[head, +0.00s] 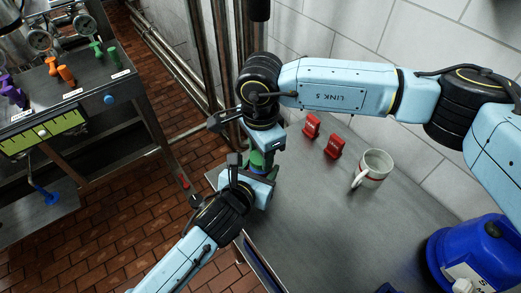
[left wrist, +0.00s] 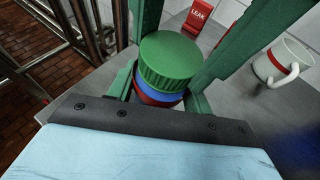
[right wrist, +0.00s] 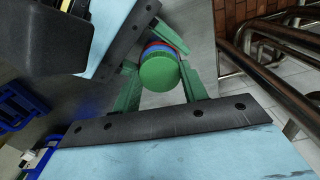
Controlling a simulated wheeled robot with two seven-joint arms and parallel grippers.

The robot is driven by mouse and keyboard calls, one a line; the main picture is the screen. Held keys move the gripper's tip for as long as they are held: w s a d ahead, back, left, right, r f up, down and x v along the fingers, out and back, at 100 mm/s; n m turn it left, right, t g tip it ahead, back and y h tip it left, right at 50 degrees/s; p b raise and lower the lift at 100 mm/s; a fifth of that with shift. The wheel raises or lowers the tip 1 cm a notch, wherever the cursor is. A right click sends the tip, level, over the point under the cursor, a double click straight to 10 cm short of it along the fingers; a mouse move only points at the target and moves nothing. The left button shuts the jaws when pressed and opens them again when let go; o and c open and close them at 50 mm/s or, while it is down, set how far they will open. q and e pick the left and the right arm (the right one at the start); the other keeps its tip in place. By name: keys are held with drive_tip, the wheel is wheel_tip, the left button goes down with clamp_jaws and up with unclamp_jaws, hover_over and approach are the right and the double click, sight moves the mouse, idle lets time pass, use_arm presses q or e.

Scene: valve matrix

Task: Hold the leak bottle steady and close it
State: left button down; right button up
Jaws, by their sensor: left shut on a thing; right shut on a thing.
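The leak bottle has a round green cap (left wrist: 170,58) with a blue band (left wrist: 158,92) and a red part beneath it. In the head view it is mostly hidden between both grippers at the table's left corner. My left gripper (head: 256,180) is shut on the bottle below the cap, coming from the lower left. My right gripper (head: 262,150) reaches down from above and is shut on the cap. In the right wrist view the cap (right wrist: 160,74) lies between its green fingers. The cap sits on the bottle; whether it is tight I cannot tell.
Two red signs (head: 312,125) (head: 333,147) and a white mug (head: 372,168) stand on the grey table (head: 310,215). A blue container (head: 475,255) is at right. A bench with coloured valves (head: 65,75) stands left. Pipes (head: 205,50) and the wall are close behind.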

drive_tip(key=m, duration=0.3)
drive_tip(key=shift+c, duration=0.2)
drive_tip(key=o, duration=1.1)
drive_tip(key=shift+r, duration=2.25)
drive_tip(key=shift+c, duration=0.3)
wheel_tip(320, 180, up, 4)
drive_tip(key=n, duration=0.4)
drive_tip(key=shift+f, duration=0.25)
